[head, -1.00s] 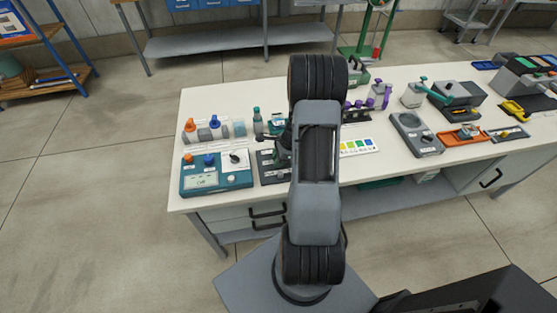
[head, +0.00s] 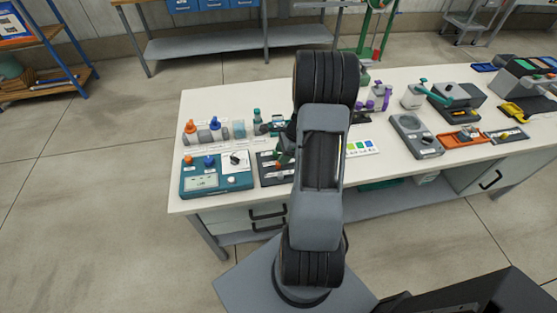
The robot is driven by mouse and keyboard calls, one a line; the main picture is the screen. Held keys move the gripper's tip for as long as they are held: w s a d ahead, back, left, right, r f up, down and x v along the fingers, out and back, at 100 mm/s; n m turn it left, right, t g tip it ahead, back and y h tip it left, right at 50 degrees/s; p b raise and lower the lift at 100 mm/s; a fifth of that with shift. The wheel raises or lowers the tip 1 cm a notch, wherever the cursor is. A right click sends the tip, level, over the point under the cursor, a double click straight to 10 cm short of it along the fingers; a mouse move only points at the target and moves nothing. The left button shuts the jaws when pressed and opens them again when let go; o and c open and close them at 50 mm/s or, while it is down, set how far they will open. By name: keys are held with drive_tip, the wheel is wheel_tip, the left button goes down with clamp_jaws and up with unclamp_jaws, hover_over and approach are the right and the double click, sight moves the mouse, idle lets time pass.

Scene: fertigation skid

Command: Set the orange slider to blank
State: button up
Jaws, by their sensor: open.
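A dark panel (head: 267,177) lies on the white bench, right of a teal control box. A small orange part (head: 278,165) shows on this panel; it may be the orange slider, but it is too small to be sure, and no markings can be read. My arm hides the panel's right side. My gripper (head: 285,153) is partly hidden behind my arm and looks open, over or close beside the orange part. I cannot tell whether they touch.
The teal control box (head: 201,184) has orange and blue knobs and a dial. Small bottles (head: 190,127) stand behind it. A colour card (head: 360,147) and a grey device (head: 415,136) lie to the right. Bare bench shows at the left front edge.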

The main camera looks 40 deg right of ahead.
drive_tip(key=v, duration=0.9)
idle(0.4)
drive_tip(key=s+a+r+n+h, duration=0.1)
drive_tip(key=s+a+r+n, duration=0.1)
drive_tip(key=a+r+n, duration=0.2)
drive_tip(key=s+a+r+n+t+h, duration=0.1)
drive_tip(key=s+a+r+n, duration=0.2)
drive_tip(key=a+n, duration=0.8)
drive_tip(key=s+a+r+n+t+h, duration=0.1)
drive_tip(key=s+a+r+n+h, duration=0.1)
drive_tip(key=a+r+n, duration=0.4)
drive_tip(key=shift+s+a+n, duration=0.75)
drive_tip(key=shift+a+n, duration=0.35)
drive_tip(key=shift+a, duration=0.1)
